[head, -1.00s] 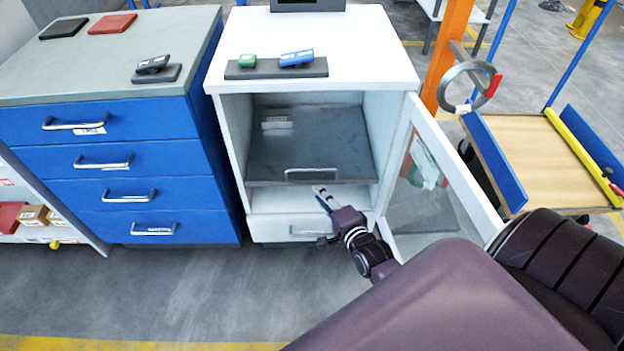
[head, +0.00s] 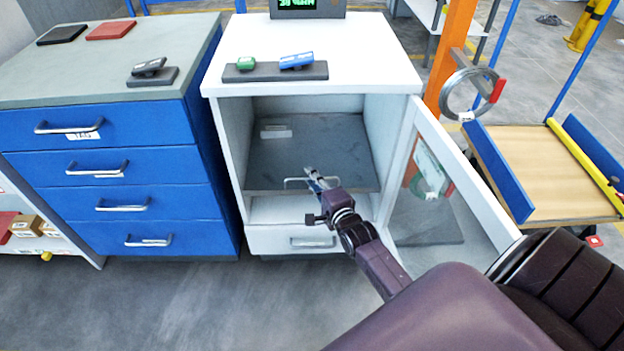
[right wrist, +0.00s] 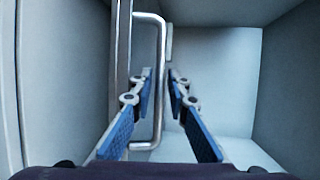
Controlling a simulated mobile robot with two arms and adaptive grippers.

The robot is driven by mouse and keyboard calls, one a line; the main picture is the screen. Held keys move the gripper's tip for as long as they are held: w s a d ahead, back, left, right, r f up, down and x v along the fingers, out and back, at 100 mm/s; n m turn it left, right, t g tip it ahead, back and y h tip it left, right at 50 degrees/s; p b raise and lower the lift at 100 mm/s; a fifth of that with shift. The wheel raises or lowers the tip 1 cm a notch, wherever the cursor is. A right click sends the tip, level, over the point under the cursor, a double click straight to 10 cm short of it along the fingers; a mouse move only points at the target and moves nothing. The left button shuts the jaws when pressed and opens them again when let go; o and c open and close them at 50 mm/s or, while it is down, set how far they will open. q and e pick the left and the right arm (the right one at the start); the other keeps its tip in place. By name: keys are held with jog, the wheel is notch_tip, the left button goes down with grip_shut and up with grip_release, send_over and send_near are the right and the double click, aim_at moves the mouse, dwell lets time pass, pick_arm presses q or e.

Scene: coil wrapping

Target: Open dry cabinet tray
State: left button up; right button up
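The white dry cabinet (head: 232,150) stands with its glass door (head: 440,180) swung open to the right. Inside is a dark grey tray (head: 345,150) with a metal bar handle (head: 296,183) on its front edge. My right gripper (head: 313,178) is at the right part of this handle. In the right wrist view the handle (right wrist: 160,85) runs between the two blue-padded fingers (right wrist: 160,95), which are apart, with a gap to the bar. The gripper is open. My left gripper is not in view.
A white drawer (head: 275,239) sits below the tray opening. A blue drawer unit (head: 100,200) stands to the left. A wire coil (head: 455,95) hangs on an orange post, and a cart (head: 540,165) stands to the right. The floor in front is clear.

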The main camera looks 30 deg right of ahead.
jog(key=shift+w, duration=0.1)
jog(key=shift+c, duration=0.3)
grip_shut()
